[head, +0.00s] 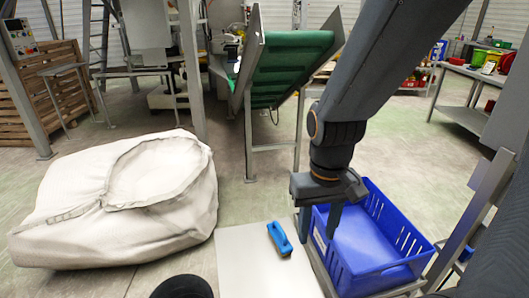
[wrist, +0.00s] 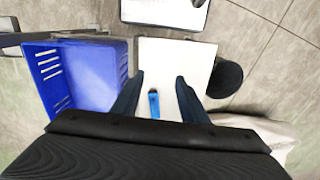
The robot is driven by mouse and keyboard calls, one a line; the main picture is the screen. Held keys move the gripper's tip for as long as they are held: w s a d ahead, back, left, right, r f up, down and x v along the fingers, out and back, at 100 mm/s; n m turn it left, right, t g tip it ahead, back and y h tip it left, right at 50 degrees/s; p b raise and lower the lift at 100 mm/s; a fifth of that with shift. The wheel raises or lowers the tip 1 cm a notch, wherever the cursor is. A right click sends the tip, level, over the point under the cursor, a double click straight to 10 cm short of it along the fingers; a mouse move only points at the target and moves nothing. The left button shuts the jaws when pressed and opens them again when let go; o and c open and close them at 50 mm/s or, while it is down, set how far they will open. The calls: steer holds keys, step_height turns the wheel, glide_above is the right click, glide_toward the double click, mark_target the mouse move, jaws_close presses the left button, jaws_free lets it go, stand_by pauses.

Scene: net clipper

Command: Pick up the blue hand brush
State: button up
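The blue hand brush (head: 279,238) lies on a pale flat tabletop (head: 245,262), close to the tabletop's right side. In the wrist view the brush (wrist: 154,104) appears between my two fingers, below them, with a dark part at its upper end. My gripper (head: 320,228) points down, to the right of the brush in the head view, near the left rim of the blue crate. Its fingers (wrist: 159,76) are spread wide apart in the wrist view, with nothing held. The gripper and brush appear apart; the exact height of the gap is hard to tell.
A blue slatted crate (head: 388,284) stands right of the tabletop. A large white sack (head: 110,205) lies on the floor to the left. A green conveyor (head: 290,65) stands behind, and a metal table (head: 465,115) with coloured items is at the back right.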

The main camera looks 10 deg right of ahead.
steer(key=o, duration=0.4)
steer(key=shift+s+a+r, duration=0.15)
steer(key=shift+a+r, duration=0.2)
steer(key=shift+a, duration=0.1)
steer(key=shift+c, duration=0.2)
steer(key=shift+o, duration=0.2)
steer(key=shift+f, duration=0.15)
steer(key=n+t+b, duration=0.3)
steer(key=t+b, duration=0.1)
steer(key=b, duration=0.8)
glide_toward(279, 235)
steer(key=f, duration=0.2)
steer(key=shift+s+d+f+y, duration=0.15)
steer(key=shift+d+f+y, duration=0.15)
steer(key=shift+d+y, duration=0.1)
steer(key=shift+w+a+f+t+b, duration=0.15)
steer(key=shift+w+f+t+b, duration=0.15)
steer(key=shift+f, duration=0.35)
steer(key=shift+w+b+x, duration=0.1)
steer(key=shift+b+x, duration=0.5)
steer(key=shift+x, duration=1.1)
steer(key=shift+w+b+x, duration=0.15)
steer(key=shift+b+x, duration=0.45)
steer(key=shift+x, duration=1.05)
